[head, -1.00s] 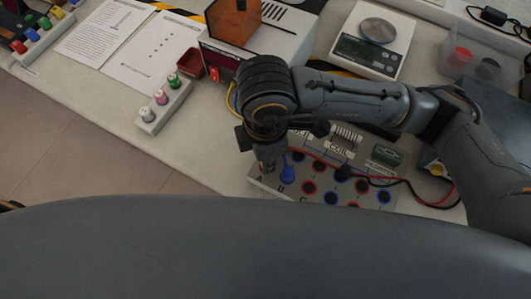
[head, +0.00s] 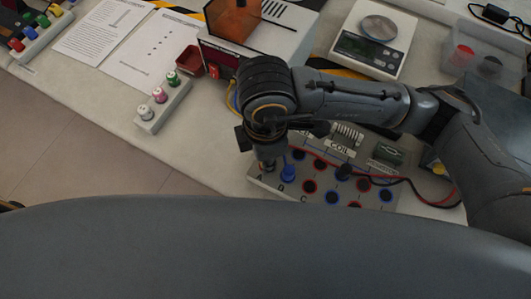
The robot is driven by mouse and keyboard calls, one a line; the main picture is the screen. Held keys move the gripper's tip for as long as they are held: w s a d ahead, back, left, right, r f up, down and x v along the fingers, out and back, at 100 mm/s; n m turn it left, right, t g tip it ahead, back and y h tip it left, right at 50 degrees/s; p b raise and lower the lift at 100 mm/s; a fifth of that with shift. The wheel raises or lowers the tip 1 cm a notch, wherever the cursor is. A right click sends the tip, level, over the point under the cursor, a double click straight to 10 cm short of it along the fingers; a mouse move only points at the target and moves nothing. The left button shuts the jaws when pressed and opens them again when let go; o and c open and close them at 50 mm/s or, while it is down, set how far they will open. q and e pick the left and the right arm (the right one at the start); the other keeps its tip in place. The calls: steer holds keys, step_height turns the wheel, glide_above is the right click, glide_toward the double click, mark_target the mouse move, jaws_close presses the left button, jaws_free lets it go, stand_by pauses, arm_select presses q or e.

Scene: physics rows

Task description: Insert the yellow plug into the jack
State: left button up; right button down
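A grey jack board (head: 258,185) with rows of red-ringed and blue-ringed jacks and lettered labels lies on the bench below my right arm. My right gripper (head: 267,162) points down over its left end, close to the label A. The gripper is seen from above and behind its own wrist, so its fingertips and anything between them are hidden. A yellow cable (head: 232,98) curves out behind my wrist; I cannot make out the yellow plug. A blue plug (head: 288,172) stands in the board just right of the gripper. My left gripper is not in view.
A black plug (head: 344,171) with black and red cables stands in the board's middle. A coil and a green component (head: 387,155) sit at its back.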

steer(key=shift+f, duration=0.25)
steer(key=c, duration=0.7)
jaws_free()
steer(key=shift+r, duration=0.1)
steer(key=shift+r+p, duration=2.25)
steer(key=shift+r, duration=1)
